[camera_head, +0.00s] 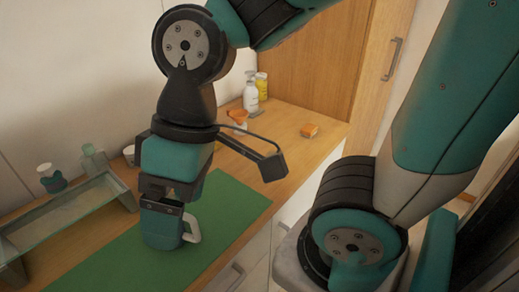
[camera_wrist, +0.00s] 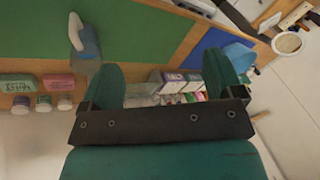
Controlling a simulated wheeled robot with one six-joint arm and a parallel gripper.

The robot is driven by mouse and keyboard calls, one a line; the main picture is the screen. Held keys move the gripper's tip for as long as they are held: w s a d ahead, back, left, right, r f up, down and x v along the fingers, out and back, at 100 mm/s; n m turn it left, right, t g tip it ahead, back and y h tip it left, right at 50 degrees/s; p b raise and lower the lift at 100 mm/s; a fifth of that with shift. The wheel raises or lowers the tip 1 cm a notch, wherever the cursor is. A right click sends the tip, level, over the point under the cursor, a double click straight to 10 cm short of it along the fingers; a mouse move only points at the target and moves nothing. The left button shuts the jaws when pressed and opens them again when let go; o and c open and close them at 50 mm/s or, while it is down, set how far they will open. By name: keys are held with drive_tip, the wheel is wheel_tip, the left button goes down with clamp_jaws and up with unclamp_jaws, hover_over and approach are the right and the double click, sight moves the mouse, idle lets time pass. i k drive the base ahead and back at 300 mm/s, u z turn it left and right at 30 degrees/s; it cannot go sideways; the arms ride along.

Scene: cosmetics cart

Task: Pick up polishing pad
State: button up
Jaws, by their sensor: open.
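I cannot pick out the polishing pad for certain. A small orange block (camera_head: 309,130) lies on the wooden counter at the right in the head view, and it may be the pad. My gripper (camera_head: 163,222) points down over the green mat in the head view. In the wrist view my gripper (camera_wrist: 163,84) has its two teal fingers wide apart, with nothing held between them. A mug-like thing with a pale handle (camera_head: 192,228) is right at the fingers in the head view. Its body is partly hidden or blends with them.
The green mat (camera_head: 228,202) lies on the counter. A glass shelf (camera_head: 70,212) stands at the left. A white pump bottle (camera_head: 250,95) and a yellow bottle (camera_head: 262,86) stand at the back. A pink block (camera_wrist: 58,83) shows in the wrist view. Counter around the orange block is clear.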

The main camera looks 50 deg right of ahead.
sight(309, 130)
drive_tip(key=z, duration=2.65)
drive_tip(key=k, duration=1.3)
drive_tip(key=z, duration=0.9)
drive_tip(key=i, duration=1.15)
drive_tip(key=u, duration=0.7)
drive_tip(key=i, duration=1.2)
drive_tip(key=u, duration=1.7)
drive_tip(key=i, duration=0.7)
drive_tip(key=u, duration=0.8)
